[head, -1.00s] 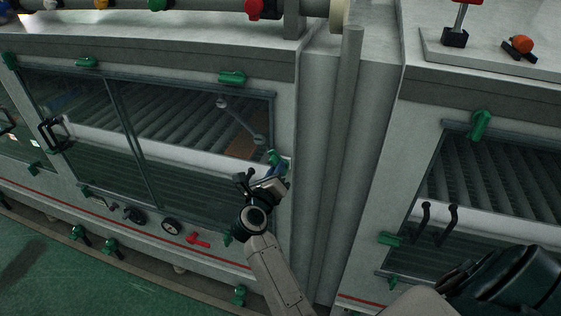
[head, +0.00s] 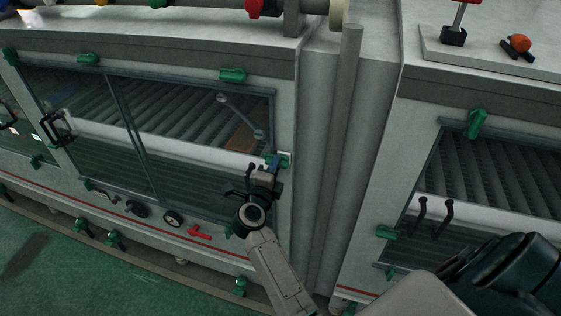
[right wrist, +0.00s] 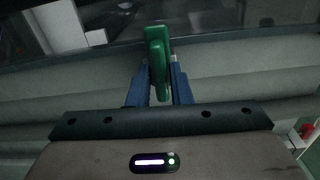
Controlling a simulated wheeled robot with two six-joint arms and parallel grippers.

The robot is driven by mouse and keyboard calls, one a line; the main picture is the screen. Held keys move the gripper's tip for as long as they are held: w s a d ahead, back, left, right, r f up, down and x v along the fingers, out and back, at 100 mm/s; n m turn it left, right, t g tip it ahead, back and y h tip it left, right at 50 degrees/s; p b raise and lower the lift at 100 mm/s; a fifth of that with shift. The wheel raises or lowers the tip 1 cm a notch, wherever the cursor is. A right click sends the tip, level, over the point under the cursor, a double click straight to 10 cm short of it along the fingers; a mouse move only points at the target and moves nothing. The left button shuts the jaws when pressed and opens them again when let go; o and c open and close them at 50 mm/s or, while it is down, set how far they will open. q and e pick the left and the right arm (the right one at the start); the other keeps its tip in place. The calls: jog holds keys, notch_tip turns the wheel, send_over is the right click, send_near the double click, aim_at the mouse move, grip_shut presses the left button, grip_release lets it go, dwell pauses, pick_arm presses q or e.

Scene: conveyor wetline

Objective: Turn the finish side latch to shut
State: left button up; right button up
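A green latch (head: 284,160) sits on the frame at the right edge of the left machine's window, with its handle lying about level in the head view. My right gripper (head: 272,164) is at this latch, its blue fingers on the handle. In the right wrist view the latch's green handle (right wrist: 160,65) stands between the two blue fingertips of my right gripper (right wrist: 161,75), which close on it from both sides. The gripper partly hides the latch in the head view. My left gripper is not in view.
Other green latches (head: 232,75) line the window frame. Black handles (head: 250,178), a red valve handle (head: 200,232) and a gauge (head: 174,218) are close by on the front panel. A second machine with a window (head: 500,180) stands to the right, past a grey vertical column (head: 335,170).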

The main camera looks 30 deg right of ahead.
jog(key=shift+o, duration=1.3)
